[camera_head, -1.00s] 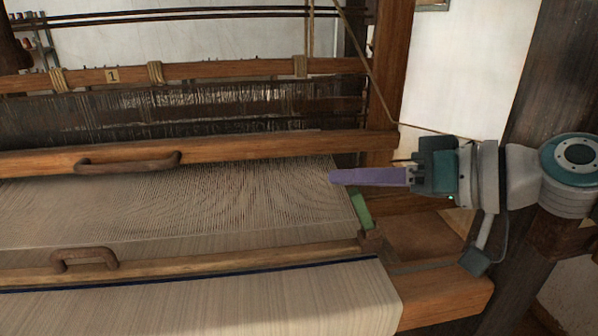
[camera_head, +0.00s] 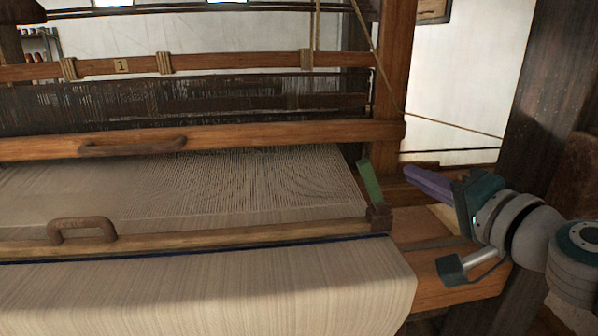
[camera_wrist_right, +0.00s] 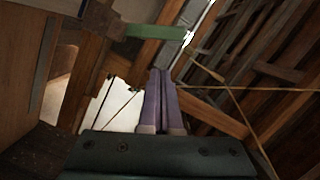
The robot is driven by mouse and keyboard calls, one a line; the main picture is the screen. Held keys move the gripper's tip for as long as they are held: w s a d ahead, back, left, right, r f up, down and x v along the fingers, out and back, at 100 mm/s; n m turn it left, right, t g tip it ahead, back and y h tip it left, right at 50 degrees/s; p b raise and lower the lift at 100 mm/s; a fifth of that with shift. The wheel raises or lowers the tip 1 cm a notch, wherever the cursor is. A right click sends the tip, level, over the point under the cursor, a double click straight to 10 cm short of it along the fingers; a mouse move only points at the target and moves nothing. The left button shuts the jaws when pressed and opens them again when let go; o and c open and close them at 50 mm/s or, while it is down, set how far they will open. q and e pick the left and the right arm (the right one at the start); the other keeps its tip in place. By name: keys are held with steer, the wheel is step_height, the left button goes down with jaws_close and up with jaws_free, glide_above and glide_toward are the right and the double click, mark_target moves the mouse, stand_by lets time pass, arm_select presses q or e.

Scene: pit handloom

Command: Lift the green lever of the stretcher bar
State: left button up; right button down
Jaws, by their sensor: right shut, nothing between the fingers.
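The green lever (camera_head: 370,181) stands tilted at the right end of the stretcher bar (camera_head: 190,241), next to the dark end block (camera_head: 379,217). In the right wrist view the green lever (camera_wrist_right: 155,32) lies across the top, beyond the fingertips. My right gripper (camera_head: 407,171) is to the right of the lever, apart from it. Its two purple fingers are together with nothing between them; they also show in the right wrist view (camera_wrist_right: 161,72). My left gripper is not in view.
A wooden beam with a handle (camera_head: 132,146) crosses above the warp threads. A wooden post (camera_head: 395,60) rises behind the lever. Woven cloth (camera_head: 220,285) hangs in front. A dark post (camera_head: 540,90) stands at the right. Thin cords (camera_head: 455,127) run near the post.

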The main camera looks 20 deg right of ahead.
mark_target(373, 178)
steer(key=w, duration=0.1)
steer(key=w+a+f, duration=0.1)
steer(key=w+a, duration=0.1)
steer(key=shift+w+a+f, duration=0.15)
steer(key=shift+a+f, duration=0.1)
steer(key=shift+f, duration=0.05)
steer(key=shift+w+a+f+n, duration=0.2)
steer(key=shift+w+a+n, duration=0.15)
steer(key=shift+a+n, duration=0.3)
steer(key=shift+d, duration=0.1)
